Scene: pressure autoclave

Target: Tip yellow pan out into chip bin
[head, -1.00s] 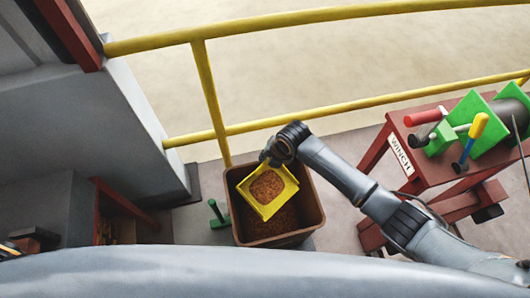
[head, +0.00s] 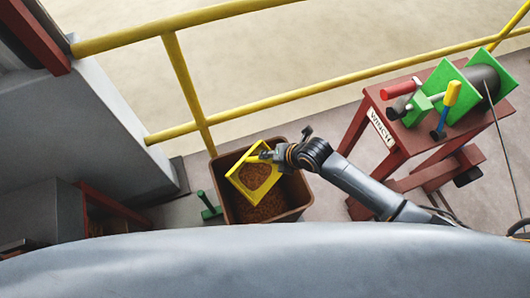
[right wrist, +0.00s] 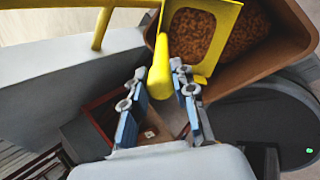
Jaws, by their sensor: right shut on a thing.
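The yellow pan (head: 238,182) is over the mouth of the brown chip bin (head: 223,207), with brown chips (head: 255,176) showing inside its walls. The pan looks tilted; how steeply I cannot tell. More chips lie in the bin below. My right gripper (head: 268,155) is at the pan's upper right side. In the right wrist view, its fingers (right wrist: 157,85) are shut on the pan's yellow handle (right wrist: 160,70), and the pan (right wrist: 205,67) is beyond it, in front of the bin (right wrist: 275,60). My left gripper is not in view.
A yellow railing (head: 187,90) runs behind the bin. A red winch stand (head: 400,155) with a green winch (head: 445,85) stands at the right. A grey wall block (head: 110,130) is at the left. A small green-handled object (head: 208,207) is beside the bin.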

